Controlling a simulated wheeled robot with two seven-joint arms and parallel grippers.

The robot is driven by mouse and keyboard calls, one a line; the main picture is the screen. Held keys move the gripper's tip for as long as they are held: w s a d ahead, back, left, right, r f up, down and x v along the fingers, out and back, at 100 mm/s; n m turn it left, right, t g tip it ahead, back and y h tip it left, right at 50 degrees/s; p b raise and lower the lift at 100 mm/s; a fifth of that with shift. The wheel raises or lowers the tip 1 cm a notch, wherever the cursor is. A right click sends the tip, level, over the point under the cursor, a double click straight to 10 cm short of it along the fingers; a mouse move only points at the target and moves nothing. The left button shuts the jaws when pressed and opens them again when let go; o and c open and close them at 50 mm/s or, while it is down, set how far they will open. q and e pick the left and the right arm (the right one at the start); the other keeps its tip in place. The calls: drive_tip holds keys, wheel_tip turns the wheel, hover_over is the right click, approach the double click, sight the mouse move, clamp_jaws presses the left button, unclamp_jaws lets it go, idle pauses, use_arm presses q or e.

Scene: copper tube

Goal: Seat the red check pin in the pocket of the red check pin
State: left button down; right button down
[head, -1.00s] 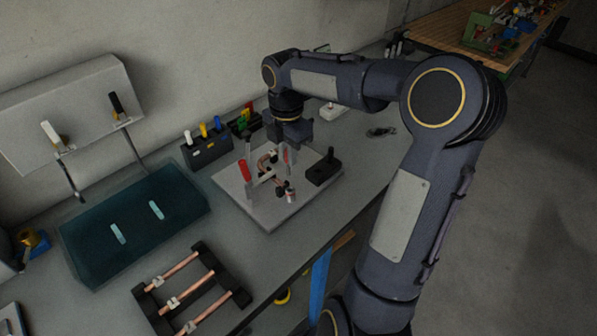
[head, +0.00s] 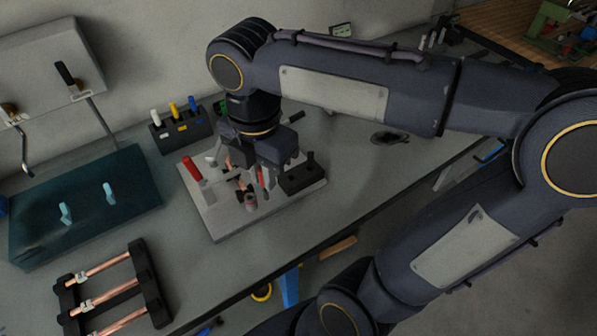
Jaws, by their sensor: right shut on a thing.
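My right gripper (head: 262,172) points down over the grey fixture plate (head: 222,222), at its right half. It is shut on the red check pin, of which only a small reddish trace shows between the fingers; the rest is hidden. A bent copper tube (head: 240,184) is in the fixture beside the fingers, partly covered by the gripper. A red clamp handle (head: 191,169) stands at the plate's left. I cannot make out the pin's pocket. My left gripper is out of view.
A black block (head: 300,178) with a knob sits on the plate's right, close to the gripper. A black rack (head: 182,133) with white, yellow and blue pins stands behind. The bench right of the plate is mostly clear.

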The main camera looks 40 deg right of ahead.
drive_tip(key=w+d+f, duration=0.2)
drive_tip(key=d, duration=0.1)
drive_tip(key=w+d+f+p, duration=0.1)
drive_tip(key=w+d+f, duration=0.1)
drive_tip(key=d+f, duration=0.1)
drive_tip(key=w+d+f, duration=0.2)
drive_tip(key=d+f, duration=0.1)
drive_tip(key=d, duration=0.1)
drive_tip(key=shift+w+d+f, duration=0.15)
drive_tip(key=shift+w+f, duration=0.05)
drive_tip(key=shift+w, duration=0.05)
drive_tip(key=shift+w+d+f, duration=0.1)
drive_tip(key=shift+d+f, duration=0.05)
drive_tip(key=shift+f, duration=0.55)
drive_tip(key=shift+w+d+f, duration=0.1)
drive_tip(key=shift+d+f, duration=0.05)
drive_tip(key=shift+f, duration=0.6)
drive_tip(key=shift+w+d+f, duration=0.1)
drive_tip(key=shift+d+f, duration=0.05)
drive_tip(key=shift+f, duration=0.55)
drive_tip(key=shift+f, duration=0.1)
drive_tip(key=c, duration=1.9)
unclamp_jaws()
drive_tip(key=shift+f, duration=0.1)
drive_tip(key=o, duration=0.5)
drive_tip(key=shift+c, duration=0.2)
